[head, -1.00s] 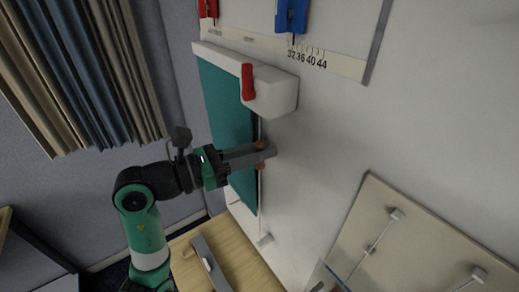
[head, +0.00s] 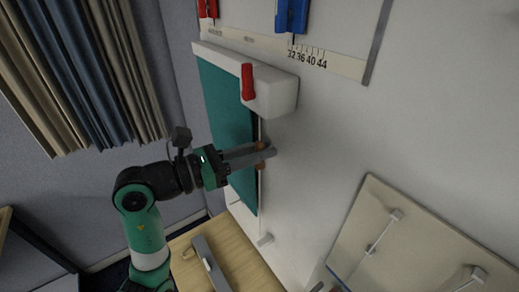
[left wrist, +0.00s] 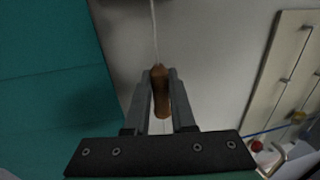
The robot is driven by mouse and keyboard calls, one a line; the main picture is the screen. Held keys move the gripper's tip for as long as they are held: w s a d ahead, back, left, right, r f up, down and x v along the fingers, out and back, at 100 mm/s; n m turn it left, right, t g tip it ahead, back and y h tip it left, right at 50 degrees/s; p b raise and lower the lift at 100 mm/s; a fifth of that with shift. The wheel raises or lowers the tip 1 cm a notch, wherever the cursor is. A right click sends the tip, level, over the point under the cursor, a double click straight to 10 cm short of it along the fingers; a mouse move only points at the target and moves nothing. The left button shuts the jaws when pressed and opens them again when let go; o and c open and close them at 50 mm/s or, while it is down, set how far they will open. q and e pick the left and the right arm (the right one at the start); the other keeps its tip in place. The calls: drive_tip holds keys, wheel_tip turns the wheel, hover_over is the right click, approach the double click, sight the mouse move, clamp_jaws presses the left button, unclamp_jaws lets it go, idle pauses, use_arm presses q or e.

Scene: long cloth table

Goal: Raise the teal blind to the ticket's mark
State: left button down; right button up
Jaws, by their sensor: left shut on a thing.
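The teal blind (head: 228,110) hangs from a white headbox (head: 272,92) on the white wall. A red lever (head: 247,82) sits on the headbox. My left gripper (head: 266,152) is at the blind's right edge, shut on a brown wooden cord pull (left wrist: 160,92). The pull hangs on a thin pale cord (left wrist: 154,30) in the left wrist view, where the blind (left wrist: 50,80) fills the left side. A scale strip (head: 310,58) above carries numbers 32, 36, 40, 44, with a blue clip (head: 291,16) and a red clip (head: 207,8). I cannot make out a ticket. My right gripper is not in view.
A pale panel (head: 405,240) with rods and white knobs is on the wall at lower right. A wooden surface (head: 250,265) holding a grey bar (head: 212,265) lies below. Beige and blue curtains (head: 80,75) hang at left.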

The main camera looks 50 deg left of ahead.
use_arm(q)
wheel_tip(320, 180, down, 9)
drive_tip(key=b, duration=0.3)
drive_tip(key=shift+b, duration=0.4)
drive_tip(key=shift+r, duration=0.1)
drive_tip(key=c, duration=0.8)
unclamp_jaws()
drive_tip(key=shift+o, duration=0.2)
drive_tip(key=shift+s, duration=0.1)
drive_tip(key=v, duration=1.1)
drive_tip(key=shift+s, duration=0.25)
